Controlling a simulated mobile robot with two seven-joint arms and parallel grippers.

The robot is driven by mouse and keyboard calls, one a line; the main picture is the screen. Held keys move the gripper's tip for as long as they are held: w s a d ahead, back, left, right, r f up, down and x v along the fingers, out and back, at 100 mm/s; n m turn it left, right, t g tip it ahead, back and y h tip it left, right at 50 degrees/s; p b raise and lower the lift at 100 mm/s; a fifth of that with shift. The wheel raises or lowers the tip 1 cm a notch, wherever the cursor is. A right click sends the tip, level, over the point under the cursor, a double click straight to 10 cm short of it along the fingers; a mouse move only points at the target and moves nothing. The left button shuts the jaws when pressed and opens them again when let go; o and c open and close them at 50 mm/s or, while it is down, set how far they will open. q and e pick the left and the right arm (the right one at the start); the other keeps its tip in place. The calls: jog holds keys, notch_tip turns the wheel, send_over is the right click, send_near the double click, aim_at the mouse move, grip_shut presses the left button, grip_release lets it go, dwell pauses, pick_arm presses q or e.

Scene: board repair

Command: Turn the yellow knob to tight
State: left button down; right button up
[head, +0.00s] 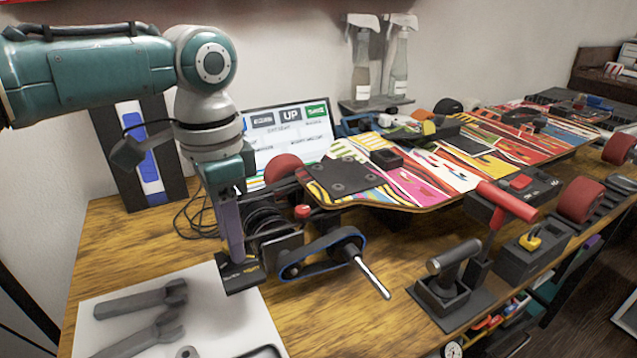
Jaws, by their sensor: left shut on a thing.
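The yellow knob (531,241) sits on top of a dark box (540,251) at the right front of the bench. My left gripper (240,268) points down at the left, beside the skateboard's belt drive, far from the knob. It is shut on a dark block with yellow marks; the contact is partly hidden and hard to make out. The knob is clear of any gripper. Its tightness cannot be read at this size. My right gripper is out of view.
The colourful skateboard (440,170) lies across the bench, with its belt drive (322,254) at the near left end. A red-handled tool (507,201) and a black-handled tool (452,262) stand near the knob box. Wrenches (140,300) lie on a white mat (228,318).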

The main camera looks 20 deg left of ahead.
pick_arm(q)
jog(key=n+p, duration=0.2)
jog(key=p, duration=0.1)
jog(key=shift+r+n, duration=0.2)
jog(key=shift+n, duration=0.1)
jog(key=n+p, duration=0.2)
jog(key=shift+d+n, duration=0.1)
jog(key=shift+n, duration=0.2)
jog(key=n+p, duration=0.1)
jog(key=n, duration=0.2)
jog(key=shift+f+n+p, duration=0.1)
jog(key=shift+n+p, duration=0.2)
jog(key=shift+p, duration=0.1)
jog(key=shift+n+p, duration=0.5)
jog(key=shift+n, duration=1.2)
jog(key=shift+f+n, duration=0.1)
jog(key=shift+n, duration=0.2)
jog(key=c, duration=0.6)
grip_release()
